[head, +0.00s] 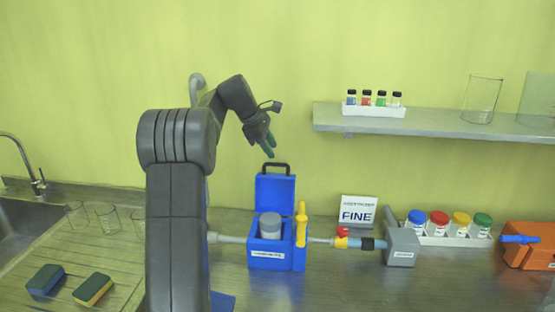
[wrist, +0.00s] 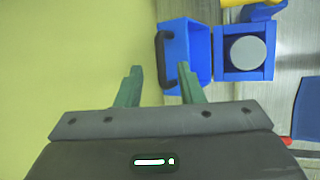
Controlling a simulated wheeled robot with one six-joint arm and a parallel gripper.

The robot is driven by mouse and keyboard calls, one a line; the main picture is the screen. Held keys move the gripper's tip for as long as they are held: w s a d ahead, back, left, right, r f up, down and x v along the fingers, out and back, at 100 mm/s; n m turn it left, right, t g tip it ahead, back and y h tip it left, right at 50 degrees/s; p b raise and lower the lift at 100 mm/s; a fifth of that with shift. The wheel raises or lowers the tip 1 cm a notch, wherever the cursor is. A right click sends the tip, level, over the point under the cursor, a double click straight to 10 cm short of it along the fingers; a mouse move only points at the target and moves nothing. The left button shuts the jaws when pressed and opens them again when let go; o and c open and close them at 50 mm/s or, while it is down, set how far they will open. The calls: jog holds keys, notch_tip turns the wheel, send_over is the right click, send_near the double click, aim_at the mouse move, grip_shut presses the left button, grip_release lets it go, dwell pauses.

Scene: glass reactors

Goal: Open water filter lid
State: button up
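The blue water filter box (head: 268,258) stands on the counter with its blue lid (head: 275,192) raised upright at the back. A dark handle (head: 276,168) tops the lid. A grey cylinder (head: 270,226) sits inside the open box; it also shows in the wrist view (wrist: 248,52). My gripper (head: 270,148) is in the air above and slightly left of the handle. In the wrist view my gripper (wrist: 160,70) has its green fingers spread apart, with nothing held. The handle (wrist: 163,58) lies between and beyond the fingertips there, apart from them.
Yellow valve handle (head: 301,224) and pipe run right of the box to a grey block (head: 402,246). A shelf (head: 430,122) with small vials is at upper right. A rack of coloured-lid jars (head: 450,238) stands at right. Sponges (head: 92,290) and glasses are at left.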

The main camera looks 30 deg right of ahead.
send_over(278, 175)
notch_tip(278, 175, down, 6)
jog(key=shift+s+a+r+p, duration=0.1)
jog(key=shift+s+r+p, duration=0.05)
jog(key=shift+r+p, duration=0.15)
jog(key=shift+c, duration=0.2)
grip_shut()
